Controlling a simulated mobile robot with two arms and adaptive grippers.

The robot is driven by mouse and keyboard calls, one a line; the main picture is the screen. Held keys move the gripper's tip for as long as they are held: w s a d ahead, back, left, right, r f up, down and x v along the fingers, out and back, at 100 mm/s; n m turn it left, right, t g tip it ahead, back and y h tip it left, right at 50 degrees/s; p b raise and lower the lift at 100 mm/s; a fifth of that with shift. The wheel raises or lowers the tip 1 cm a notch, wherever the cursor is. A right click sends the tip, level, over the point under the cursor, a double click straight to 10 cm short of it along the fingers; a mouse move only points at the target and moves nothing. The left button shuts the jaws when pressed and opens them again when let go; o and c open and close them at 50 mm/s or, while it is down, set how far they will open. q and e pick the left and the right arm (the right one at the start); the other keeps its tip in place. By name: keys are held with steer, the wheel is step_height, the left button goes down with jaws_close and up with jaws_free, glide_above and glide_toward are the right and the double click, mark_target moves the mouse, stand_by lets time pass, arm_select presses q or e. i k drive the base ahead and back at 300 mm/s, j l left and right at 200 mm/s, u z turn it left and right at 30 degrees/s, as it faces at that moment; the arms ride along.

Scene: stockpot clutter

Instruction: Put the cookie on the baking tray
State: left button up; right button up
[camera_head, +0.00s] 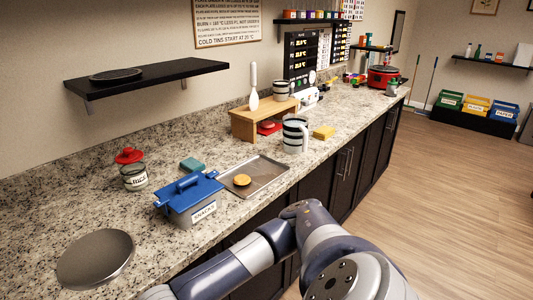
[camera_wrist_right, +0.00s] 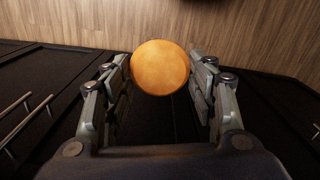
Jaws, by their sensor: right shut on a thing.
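The grey baking tray (camera_head: 272,172) lies on the granite counter, with a round golden-brown cookie (camera_head: 242,180) near its left end. In the right wrist view my right gripper (camera_wrist_right: 161,75) is shut on a round, flat, orange-brown cookie (camera_wrist_right: 160,66), held between its two fingertips. Dark cabinet fronts and wood floor are behind this held cookie, and no tray shows there. In the head view one of my arms crosses the bottom, but no fingertips can be made out. My left gripper is not in view.
A grey snacks box (camera_head: 183,215) with a blue lid stands beside the tray's left end. A red-lidded jar (camera_head: 134,177) and a round metal plate (camera_head: 95,258) are farther left. A striped mug (camera_head: 295,134) and wooden stand (camera_head: 258,119) are beyond the tray.

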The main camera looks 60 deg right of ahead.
mark_target(264, 169)
steer(key=l+z, duration=0.35)
steer(key=l, duration=1.8)
